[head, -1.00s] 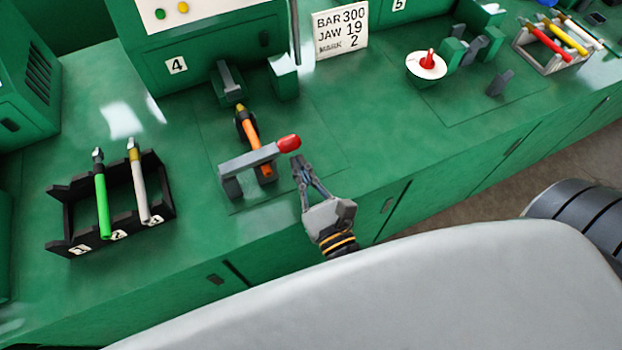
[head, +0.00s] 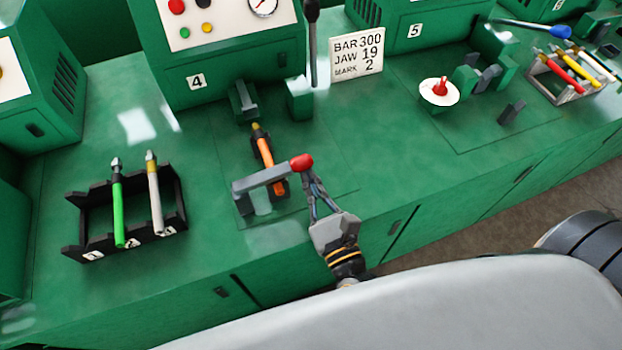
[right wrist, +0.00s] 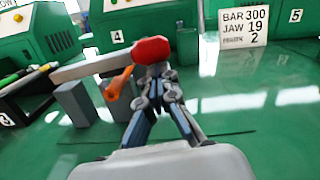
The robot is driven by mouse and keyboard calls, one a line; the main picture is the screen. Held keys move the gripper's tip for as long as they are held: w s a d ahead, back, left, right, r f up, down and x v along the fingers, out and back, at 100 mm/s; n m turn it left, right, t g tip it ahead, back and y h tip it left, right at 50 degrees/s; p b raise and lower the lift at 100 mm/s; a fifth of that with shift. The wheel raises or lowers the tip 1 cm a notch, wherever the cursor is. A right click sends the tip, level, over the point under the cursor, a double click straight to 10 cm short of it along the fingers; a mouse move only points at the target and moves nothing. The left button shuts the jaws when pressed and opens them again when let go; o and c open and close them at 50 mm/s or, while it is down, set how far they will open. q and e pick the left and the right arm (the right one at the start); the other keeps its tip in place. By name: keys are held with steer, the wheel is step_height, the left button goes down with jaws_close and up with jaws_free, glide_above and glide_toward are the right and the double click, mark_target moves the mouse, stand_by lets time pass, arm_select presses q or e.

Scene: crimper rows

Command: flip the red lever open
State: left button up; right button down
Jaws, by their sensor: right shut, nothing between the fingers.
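The lever is a grey bar (head: 262,181) with a red knob (head: 302,162) at its right end. It lies across an orange tool (head: 265,151) at station 4. My right gripper (head: 309,176) is shut and empty, with its fingertips right at the knob's near side. In the right wrist view the red knob (right wrist: 152,50) stands just beyond the fingertips (right wrist: 158,85), and the bar (right wrist: 95,67) runs off to the left. I cannot tell whether the fingertips touch the knob. My left gripper is not in view.
A black rack (head: 72,222) with a green tool (head: 118,205) and a grey-white tool (head: 153,183) stands at left. A sign (head: 357,54) and a dark upright handle (head: 312,40) stand behind. A white disc with a red peg (head: 440,92) is at right. Bench between is clear.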

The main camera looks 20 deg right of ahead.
mark_target(308, 165)
steer(key=shift+r+n+p, duration=0.3)
steer(key=shift+r+p, duration=0.25)
steer(key=shift+r, duration=0.1)
steer(key=r+n+p, duration=0.1)
steer(key=p, duration=0.1)
steer(key=r+n+p, duration=0.1)
steer(key=r+p, duration=0.1)
steer(key=r+n+p, duration=0.2)
steer(key=shift+a+y+p, duration=0.3)
steer(key=a+r+n+p, duration=0.6)
steer(key=a+r+p, duration=0.2)
steer(key=a, duration=0.5)
steer(key=shift+s+r+g+p, duration=0.2)
steer(key=shift+g+p, duration=0.1)
steer(key=shift+p, duration=0.9)
steer(key=shift+y, duration=0.3)
steer(key=shift+a, duration=0.1)
